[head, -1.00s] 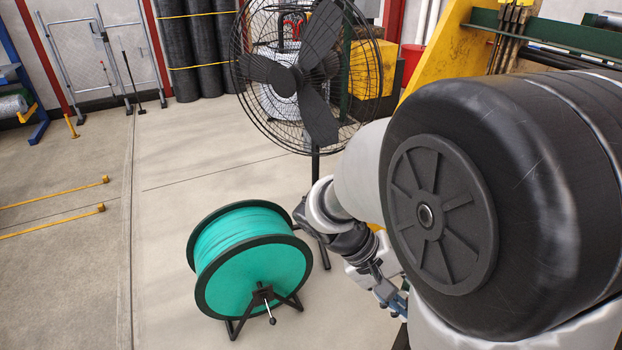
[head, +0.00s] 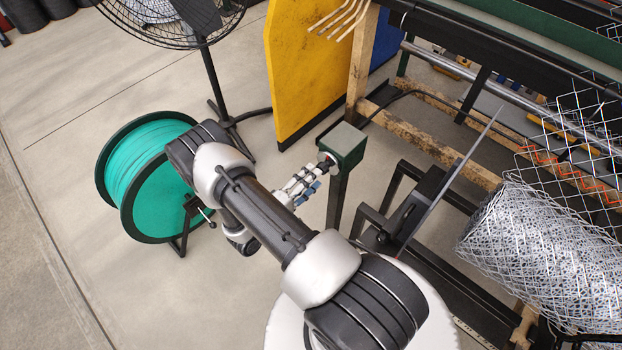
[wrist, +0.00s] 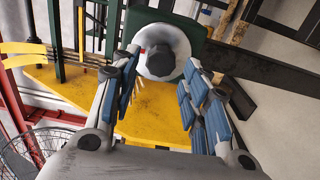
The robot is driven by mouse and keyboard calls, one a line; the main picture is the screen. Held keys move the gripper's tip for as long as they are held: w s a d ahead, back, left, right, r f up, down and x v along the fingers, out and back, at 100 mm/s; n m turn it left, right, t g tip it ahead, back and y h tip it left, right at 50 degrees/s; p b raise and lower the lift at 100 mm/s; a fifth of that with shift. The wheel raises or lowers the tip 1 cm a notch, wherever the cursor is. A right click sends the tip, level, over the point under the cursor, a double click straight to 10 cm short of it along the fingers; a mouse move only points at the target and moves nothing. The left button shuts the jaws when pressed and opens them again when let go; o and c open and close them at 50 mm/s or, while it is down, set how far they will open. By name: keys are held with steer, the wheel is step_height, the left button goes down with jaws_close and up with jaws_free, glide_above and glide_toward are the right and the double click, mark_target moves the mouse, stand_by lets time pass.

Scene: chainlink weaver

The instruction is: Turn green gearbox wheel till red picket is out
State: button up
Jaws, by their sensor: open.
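The green gearbox (head: 343,146) sits on top of a green post, left of the machine frame. A pale round wheel with a dark hub (wrist: 160,60) is on its face; its far part lies against the green housing in the wrist view. My gripper (head: 301,187) is open and close in front of the gearbox. In the wrist view its blue-padded fingers (wrist: 162,82) stand either side of the wheel's near part. I cannot tell whether they touch it. Orange-red wire (head: 575,172) shows in the mesh at the right; I cannot make out a separate red picket.
A roll of wire mesh (head: 540,255) lies at the right below the machine. A yellow panel (head: 305,70) stands behind the gearbox. A teal spool (head: 140,180) and a black fan (head: 200,20) stand to the left, with open floor around them.

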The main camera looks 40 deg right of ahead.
steer(key=d+m, duration=0.1)
steer(key=m, duration=1.1)
steer(key=d+m, duration=0.1)
steer(key=m, duration=1.1)
steer(key=d+m, duration=0.2)
steer(key=m, duration=1)
steer(key=shift+w+b, duration=0.15)
steer(key=shift+b, duration=0.15)
steer(key=shift+c, duration=0.2)
